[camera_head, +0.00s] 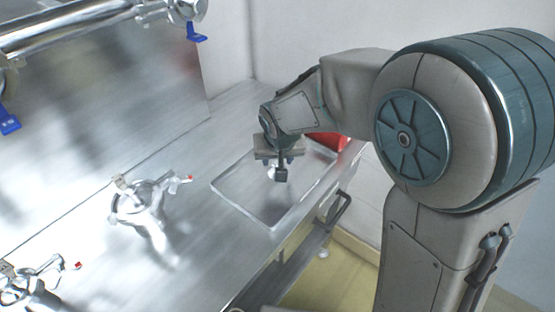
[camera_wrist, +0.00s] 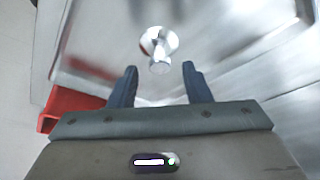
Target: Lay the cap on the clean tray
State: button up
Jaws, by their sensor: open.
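The clear, shallow tray (camera_head: 236,203) lies on the steel worktop near its front right edge. In the wrist view the cap (camera_wrist: 158,42) is a small, shiny metal disc with a knob-like stem. It appears to rest on the tray floor, just beyond my fingertips and in line with the gap between them. My gripper (camera_wrist: 159,68) is open and empty, with its two dark fingers apart. In the head view my gripper (camera_head: 281,173) points down over the tray; the cap is a small bright spot (camera_head: 271,172) there, partly hidden by a finger.
A red container (camera_head: 328,140) stands beside the tray's far right end, and it shows at left in the wrist view (camera_wrist: 70,106). Steel clamps with red tips (camera_head: 145,200) stand on the worktop to the left. A handle (camera_head: 338,210) sticks out below the front edge.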

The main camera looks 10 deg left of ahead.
jog(key=v, duration=1.1)
jog(key=s+d+f+m, duration=0.1)
jog(key=s+d+f, duration=0.1)
jog(key=s+d, duration=0.5)
jog(key=s+d+f+m+g+h, duration=0.1)
jog(key=s+d, duration=0.6)
jog(key=d, duration=0.7)
jog(key=shift+d+f+m, duration=0.3)
jog(key=shift+f+m, duration=0.05)
jog(key=shift+m, duration=0.15)
